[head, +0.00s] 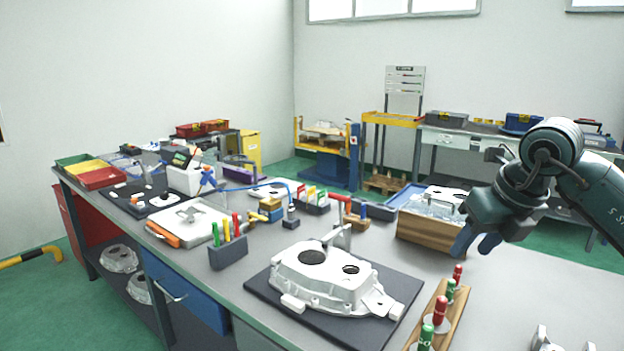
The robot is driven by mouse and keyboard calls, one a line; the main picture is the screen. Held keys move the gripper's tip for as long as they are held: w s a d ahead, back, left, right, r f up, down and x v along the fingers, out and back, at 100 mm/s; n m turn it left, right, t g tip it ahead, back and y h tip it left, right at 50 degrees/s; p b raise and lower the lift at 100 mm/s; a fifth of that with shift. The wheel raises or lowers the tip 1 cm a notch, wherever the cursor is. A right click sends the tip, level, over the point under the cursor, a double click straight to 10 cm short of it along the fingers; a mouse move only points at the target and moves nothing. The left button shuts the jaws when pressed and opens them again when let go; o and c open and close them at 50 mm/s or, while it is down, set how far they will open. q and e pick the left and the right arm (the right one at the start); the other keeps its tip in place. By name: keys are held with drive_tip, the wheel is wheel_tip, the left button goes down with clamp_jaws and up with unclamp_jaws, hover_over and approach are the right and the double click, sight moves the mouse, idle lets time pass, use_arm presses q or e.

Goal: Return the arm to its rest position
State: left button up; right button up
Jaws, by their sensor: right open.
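My right gripper (476,241) is at the right side of the head view, fingers pointing down. It is open, with nothing seen between its fingers. It hangs above the grey workbench (560,275), to the right of a wooden-sided box (432,236) and beyond a wooden rack (460,321) of red and green handled gauges. My right arm (598,195) comes in from the right edge. My left gripper is not in the picture. A silver aluminium casting (328,279) lies on a dark mat (375,332) in the middle of the bench, apart from the gripper.
A dark block (228,251) holds several coloured-handled tools at the left. Small metal parts (545,340) stand at the lower right edge. The bench surface right of the gauge rack is mostly clear. A back bench (465,140) and yellow-framed stand (327,150) are farther off.

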drive_tip(key=s+a+f+n+g+y, duration=0.25)
drive_tip(key=a+f+y, duration=0.4)
drive_tip(key=a, duration=0.55)
drive_tip(key=s+a+m+y+p, duration=0.2)
drive_tip(key=s+a+m+y, duration=0.35)
drive_tip(key=a+y, duration=0.55)
drive_tip(key=s+d+f+m+t+h+p, duration=0.1)
drive_tip(key=d+f+m+t+h, duration=0.45)
drive_tip(key=m, duration=0.75)
drive_tip(key=d+f+m+t+h, duration=0.3)
drive_tip(key=f+m+t+h, duration=0.3)
drive_tip(key=f+m+t, duration=0.5)
drive_tip(key=s+d+f+m+g+h, duration=0.3)
drive_tip(key=s+f+m+g, duration=0.4)
drive_tip(key=s+f, duration=0.4)
drive_tip(key=shift+s+m+g+h, duration=0.3)
drive_tip(key=shift+s+m+h, duration=0.3)
drive_tip(key=shift+s+h, duration=0.15)
drive_tip(key=shift+f, duration=0.1)
